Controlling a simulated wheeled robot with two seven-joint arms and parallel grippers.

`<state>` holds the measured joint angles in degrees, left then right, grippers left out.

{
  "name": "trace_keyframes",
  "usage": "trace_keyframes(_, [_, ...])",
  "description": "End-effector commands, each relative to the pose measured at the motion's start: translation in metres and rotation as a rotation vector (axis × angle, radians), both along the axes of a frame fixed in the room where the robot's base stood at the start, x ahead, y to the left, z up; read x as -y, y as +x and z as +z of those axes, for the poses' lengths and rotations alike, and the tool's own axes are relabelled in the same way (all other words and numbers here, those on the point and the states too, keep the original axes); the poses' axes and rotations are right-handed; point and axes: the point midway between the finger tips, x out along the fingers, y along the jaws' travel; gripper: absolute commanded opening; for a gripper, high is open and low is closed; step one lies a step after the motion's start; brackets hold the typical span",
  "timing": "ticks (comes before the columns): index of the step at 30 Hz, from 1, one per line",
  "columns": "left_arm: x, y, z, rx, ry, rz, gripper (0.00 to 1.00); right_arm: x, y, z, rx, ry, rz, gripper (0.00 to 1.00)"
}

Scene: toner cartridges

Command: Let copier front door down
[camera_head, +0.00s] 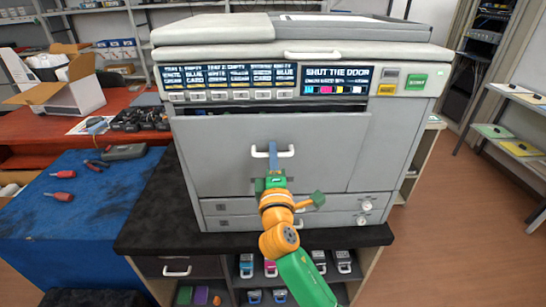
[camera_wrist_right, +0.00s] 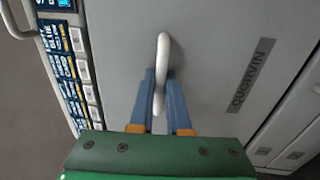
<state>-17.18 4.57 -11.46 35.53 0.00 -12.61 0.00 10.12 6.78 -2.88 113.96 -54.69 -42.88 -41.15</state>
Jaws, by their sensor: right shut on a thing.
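The grey copier (camera_head: 400,165) stands on a black-topped cabinet. Its front door (camera_head: 220,160) is a wide grey panel, tipped slightly out at the top, with a dark gap (camera_head: 260,108) above it. My right gripper (camera_head: 273,160) is shut on the white door handle (camera_head: 262,154). In the right wrist view its two blue fingers (camera_wrist_right: 162,105) stand on either side of the handle (camera_wrist_right: 161,70), close to the door face (camera_wrist_right: 215,60). The display panel (camera_head: 337,80) reads "SHUT THE DOOR". My left gripper is not in view.
Two paper drawers (camera_head: 240,207) lie below the door. The cabinet top (camera_head: 150,225) is bare in front of the copier. Coloured cartridges sit on shelves below. A blue table (camera_head: 90,215) with red-handled tools (camera_head: 62,174) stands at the left.

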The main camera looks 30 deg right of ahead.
Motion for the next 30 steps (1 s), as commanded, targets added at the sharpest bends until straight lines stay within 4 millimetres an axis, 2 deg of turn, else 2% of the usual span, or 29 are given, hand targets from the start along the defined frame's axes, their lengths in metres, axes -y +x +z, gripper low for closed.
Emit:
trace_keyframes(1, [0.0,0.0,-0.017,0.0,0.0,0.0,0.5,-0.002,-0.003,-0.011,0.017,-0.008,0.001,0.0])
trace_keyframes(4, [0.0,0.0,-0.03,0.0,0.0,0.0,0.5,-0.006,-0.009,-0.013,0.049,-0.028,0.001,0.0])
trace_keyframes(8, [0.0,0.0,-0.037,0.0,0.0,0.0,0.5,-0.008,-0.014,-0.011,0.073,-0.044,0.0,0.0])
trace_keyframes(17, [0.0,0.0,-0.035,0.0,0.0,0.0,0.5,-0.009,-0.015,-0.008,0.078,-0.048,0.0,0.0])
trace_keyframes(20, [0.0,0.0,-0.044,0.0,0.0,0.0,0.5,-0.01,-0.017,-0.012,0.089,-0.054,0.0,0.0])
trace_keyframes(27, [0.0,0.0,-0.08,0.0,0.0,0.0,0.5,-0.018,-0.028,-0.024,0.156,-0.094,0.002,0.0])
trace_keyframes(30, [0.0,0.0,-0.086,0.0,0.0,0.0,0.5,-0.02,-0.033,-0.022,0.177,-0.107,0.0,0.0])
